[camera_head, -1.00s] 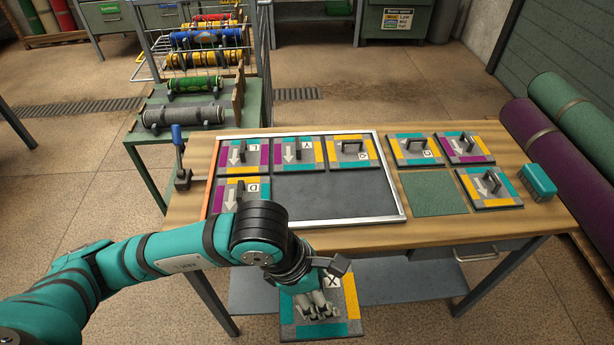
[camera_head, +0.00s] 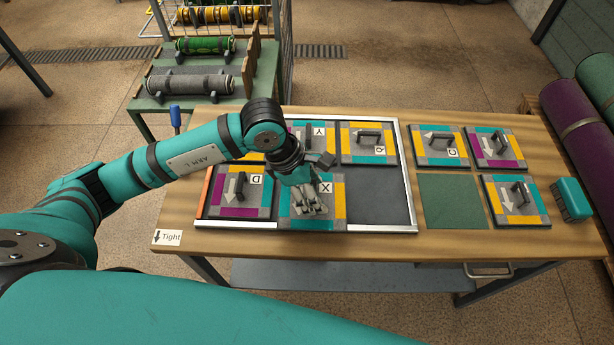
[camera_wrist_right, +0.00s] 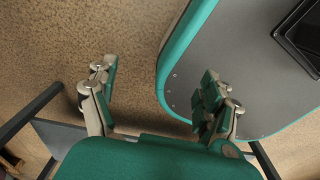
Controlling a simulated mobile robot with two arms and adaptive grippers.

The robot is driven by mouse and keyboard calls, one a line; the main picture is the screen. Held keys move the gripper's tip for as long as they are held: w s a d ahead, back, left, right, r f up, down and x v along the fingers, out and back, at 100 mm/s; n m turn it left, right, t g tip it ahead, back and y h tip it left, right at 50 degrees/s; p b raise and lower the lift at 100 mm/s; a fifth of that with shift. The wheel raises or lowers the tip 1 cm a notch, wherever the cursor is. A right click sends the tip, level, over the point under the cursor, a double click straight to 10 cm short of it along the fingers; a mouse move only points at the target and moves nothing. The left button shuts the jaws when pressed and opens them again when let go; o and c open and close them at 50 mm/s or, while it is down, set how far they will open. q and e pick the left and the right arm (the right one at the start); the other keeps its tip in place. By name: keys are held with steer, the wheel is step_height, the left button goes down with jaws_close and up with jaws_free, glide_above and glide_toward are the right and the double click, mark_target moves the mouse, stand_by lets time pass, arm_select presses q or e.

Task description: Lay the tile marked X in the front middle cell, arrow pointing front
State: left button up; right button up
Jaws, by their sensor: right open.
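The tile marked X (camera_head: 340,208) shows in the head view at the front middle cell of the framed tray (camera_head: 412,190). Its letter is at the upper right, with yellow on the right and teal along the front. My left gripper (camera_head: 313,205) is over it, shut on it, hiding its handle and arrow. The tile's front edge overlaps the front rail; I cannot tell whether it hangs just above the cell or touches. My right gripper (camera_wrist_right: 155,98) is open and empty in the right wrist view, away from the tiles.
Tile D (camera_head: 240,198) is in the front left cell; tile Q (camera_head: 367,144) is back right. The front right cell (camera_head: 380,198) is bare. Other tiles, a green square (camera_head: 453,202) and a teal brush (camera_head: 572,199) are right of the tray.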

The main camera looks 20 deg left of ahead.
arm_select(q)
steer(key=w+a, duration=0.2)
steer(key=w, duration=0.1)
steer(key=shift+a+f+p, duration=0.1)
steer(key=shift+f+p, duration=0.05)
steer(key=shift+p, duration=0.15)
steer(key=shift+w+a, duration=0.25)
steer(key=shift+w, duration=0.1)
step_height(320, 180, down, 3)
steer(key=shift+f+p, duration=0.1)
steer(key=shift+p, duration=0.55)
steer(key=shift+f, duration=0.3)
arm_select(e)
steer(key=shift+w+a+r, duration=0.15)
steer(key=shift+w+r, duration=0.3)
steer(key=shift+r, duration=0.1)
steer(key=shift+w+a+r, duration=0.15)
steer(key=shift+w+r, duration=0.25)
steer(key=shift+r, duration=0.15)
arm_select(q)
steer(key=o, duration=1.3)
steer(key=shift+o, duration=0.2)
arm_select(e)
steer(key=shift+w+d, duration=0.15)
steer(key=shift+w, duration=0.05)
